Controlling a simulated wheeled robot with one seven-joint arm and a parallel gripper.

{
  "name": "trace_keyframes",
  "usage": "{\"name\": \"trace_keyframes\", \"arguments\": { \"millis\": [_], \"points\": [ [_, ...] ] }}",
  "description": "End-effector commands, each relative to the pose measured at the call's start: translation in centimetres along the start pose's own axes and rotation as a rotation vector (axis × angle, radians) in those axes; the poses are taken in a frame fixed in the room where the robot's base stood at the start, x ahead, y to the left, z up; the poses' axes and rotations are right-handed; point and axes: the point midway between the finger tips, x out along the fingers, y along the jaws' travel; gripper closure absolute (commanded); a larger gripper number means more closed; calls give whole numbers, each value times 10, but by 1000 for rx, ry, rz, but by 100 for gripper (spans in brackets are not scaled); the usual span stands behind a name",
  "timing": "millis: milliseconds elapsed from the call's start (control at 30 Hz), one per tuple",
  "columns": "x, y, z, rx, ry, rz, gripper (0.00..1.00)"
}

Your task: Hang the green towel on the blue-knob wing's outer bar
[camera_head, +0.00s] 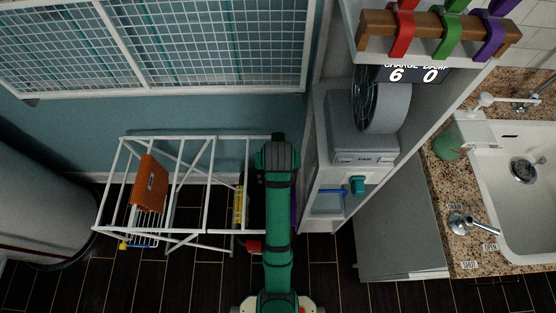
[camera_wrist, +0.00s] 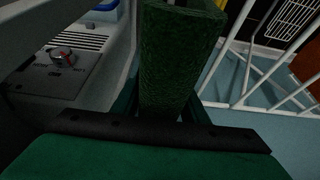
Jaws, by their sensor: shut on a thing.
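The green towel (camera_wrist: 176,60) fills the middle of the wrist view, hanging folded between the fingers of my gripper (camera_wrist: 162,108), which is shut on it. In the head view my green arm covers the gripper, and I cannot make out the towel there. The white drying rack (camera_head: 208,187) stands left of my arm in the head view. Its white bars also show at the right of the wrist view (camera_wrist: 244,75). Small yellow and blue parts show at the rack's lower left; I cannot clearly tell which wing has the blue knob.
An orange-brown cloth (camera_head: 150,183) hangs on the rack's left part. A yellow item (camera_head: 239,205) hangs near its right side. A grey machine (camera_head: 363,140) and cabinet stand close right of my arm, with a sink (camera_head: 515,185) beyond. A wall grid (camera_head: 200,45) is above the rack.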

Motion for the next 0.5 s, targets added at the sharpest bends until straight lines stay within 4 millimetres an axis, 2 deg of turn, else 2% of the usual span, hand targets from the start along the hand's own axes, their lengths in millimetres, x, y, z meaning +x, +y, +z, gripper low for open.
{"name": "trace_keyframes", "arguments": {
  "millis": [500],
  "points": [
    [33, 0, 14, 0, -1, 0, 88]
  ]
}}
